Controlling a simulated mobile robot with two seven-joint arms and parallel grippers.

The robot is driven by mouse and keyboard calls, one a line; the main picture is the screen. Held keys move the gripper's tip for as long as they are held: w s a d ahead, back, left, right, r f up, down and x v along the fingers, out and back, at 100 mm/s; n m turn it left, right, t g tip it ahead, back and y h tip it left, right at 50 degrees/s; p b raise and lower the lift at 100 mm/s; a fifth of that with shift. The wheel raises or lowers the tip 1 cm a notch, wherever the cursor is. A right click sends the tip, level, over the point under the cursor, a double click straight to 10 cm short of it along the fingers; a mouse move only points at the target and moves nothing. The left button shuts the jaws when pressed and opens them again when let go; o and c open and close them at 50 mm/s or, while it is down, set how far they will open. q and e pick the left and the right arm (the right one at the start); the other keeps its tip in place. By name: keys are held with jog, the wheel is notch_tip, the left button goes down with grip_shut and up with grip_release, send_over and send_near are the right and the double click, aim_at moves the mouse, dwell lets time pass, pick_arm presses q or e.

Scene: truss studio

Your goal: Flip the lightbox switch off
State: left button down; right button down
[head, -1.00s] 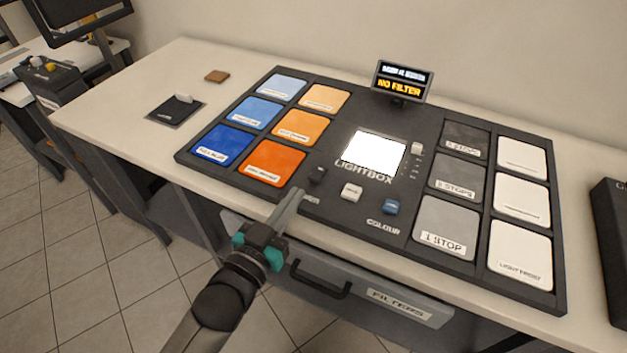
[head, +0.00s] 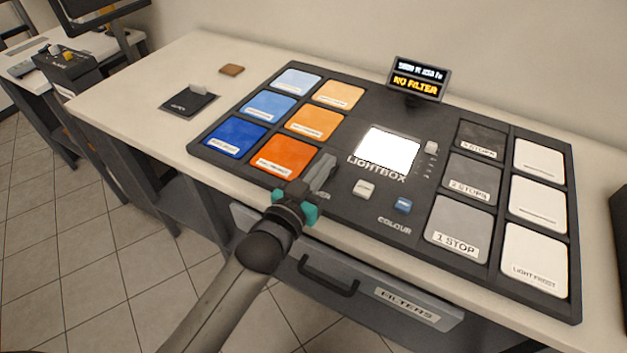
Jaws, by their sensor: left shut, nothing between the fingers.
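The lightbox (head: 387,149) is a bright white lit square in the dark console, with the word LIGHTBOX below it. My left gripper (head: 326,164) is shut and empty. Its fingers are over the console, left of the lightbox label and beside the orange swatches. The small dark switch at the console's front left of centre is hidden behind my fingers; only the end of a label shows beside them. I cannot tell whether the fingers touch the switch. My right gripper is not in view.
The console (head: 400,226) holds blue, orange, grey and white filter swatches. A white knob (head: 363,188), a blue knob (head: 402,205) and a slider (head: 431,147) are close by. A small display (head: 417,82) reads NO FILTER. A drawer handle (head: 328,277) juts out below the table edge.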

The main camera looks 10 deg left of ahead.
aim_at(325, 188)
pick_arm(q)
jog(key=shift+w+d+f, duration=0.15)
jog(key=shift+w+f, duration=0.1)
jog(key=shift+w, duration=0.25)
jog(key=shift+w+d+f, duration=0.15)
jog(key=shift+w+f, duration=0.05)
jog(key=shift+w, duration=0.25)
jog(key=shift+s+a+f+b, duration=0.1)
jog(key=shift+s+f+b, duration=0.2)
jog(key=shift+f, duration=0.25)
jog(key=shift+s+a+f+b, duration=0.1)
jog(key=shift+s+f+b, duration=0.15)
jog(key=shift+f, duration=0.25)
jog(key=shift+s+f, duration=0.1)
jog(key=shift+f, duration=0.3)
jog(key=shift+f, duration=0.1)
